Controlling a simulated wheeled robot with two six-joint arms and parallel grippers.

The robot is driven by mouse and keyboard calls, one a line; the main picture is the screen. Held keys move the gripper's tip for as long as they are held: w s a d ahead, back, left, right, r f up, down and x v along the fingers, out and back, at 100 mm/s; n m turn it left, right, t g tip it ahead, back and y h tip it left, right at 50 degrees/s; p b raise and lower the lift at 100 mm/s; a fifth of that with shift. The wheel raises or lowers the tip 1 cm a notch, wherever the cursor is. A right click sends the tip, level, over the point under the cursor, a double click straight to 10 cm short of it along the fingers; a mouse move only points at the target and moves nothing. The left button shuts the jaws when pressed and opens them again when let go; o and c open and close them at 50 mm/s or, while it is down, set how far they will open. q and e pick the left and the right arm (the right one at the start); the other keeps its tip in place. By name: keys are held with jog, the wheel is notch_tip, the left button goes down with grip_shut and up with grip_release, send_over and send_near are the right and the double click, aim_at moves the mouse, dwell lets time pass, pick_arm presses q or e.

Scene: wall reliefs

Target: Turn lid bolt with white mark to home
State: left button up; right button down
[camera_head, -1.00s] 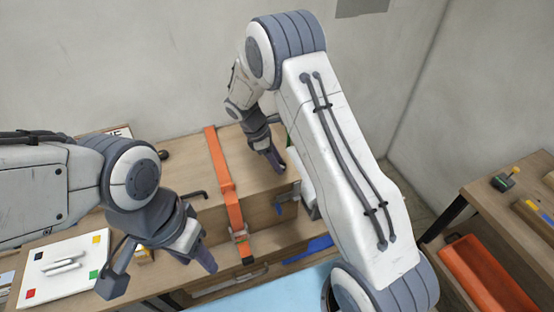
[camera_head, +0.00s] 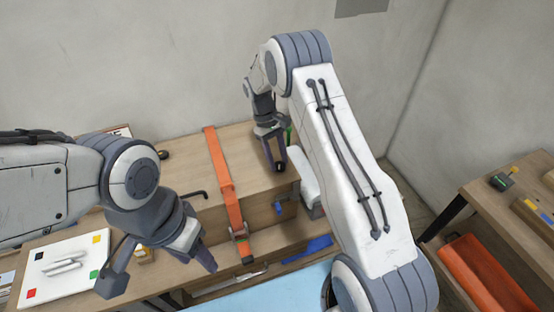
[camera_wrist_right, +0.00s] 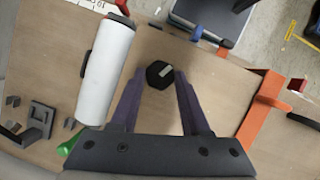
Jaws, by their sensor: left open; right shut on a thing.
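The lid bolt (camera_wrist_right: 159,74) is a black hexagonal knob on the wooden lid (camera_wrist_right: 215,85). A short pale mark on its top slants toward the upper right in the right wrist view. My right gripper (camera_wrist_right: 160,80) is shut on the bolt, one finger on each side. In the head view my right gripper (camera_head: 275,168) points down at the lid's right part, with the dark bolt between its fingertips. My left gripper (camera_head: 207,262) is open and empty, in front of the wooden box at the left. No home marking can be made out.
An orange strap (camera_head: 223,180) crosses the lid left of my right gripper. A white cylinder with a black cap (camera_wrist_right: 105,75) lies beside the bolt. A white board with coloured squares (camera_head: 62,262) is at left. A side table with an orange bin (camera_head: 480,275) stands at right.

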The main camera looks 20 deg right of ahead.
jog(key=m+y, duration=0.1)
jog(key=m, duration=0.3)
jog(key=m+y, duration=0.1)
jog(key=m, duration=0.1)
jog(key=shift+d+m+y, duration=0.25)
jog(key=shift+m+y, duration=0.05)
jog(key=m+y, duration=0.1)
jog(key=m, duration=0.2)
jog(key=m+y, duration=0.1)
jog(key=m, duration=0.1)
jog(key=shift+s+d+m+t, duration=0.15)
jog(key=shift+d+m+t, duration=0.05)
jog(key=shift+m+t, duration=0.2)
jog(key=shift+c, duration=1.9)
grip_release()
jog(key=b+v, duration=0.2)
jog(key=v, duration=0.8)
jog(key=shift+r+b, duration=0.2)
jog(key=shift+b, duration=0.2)
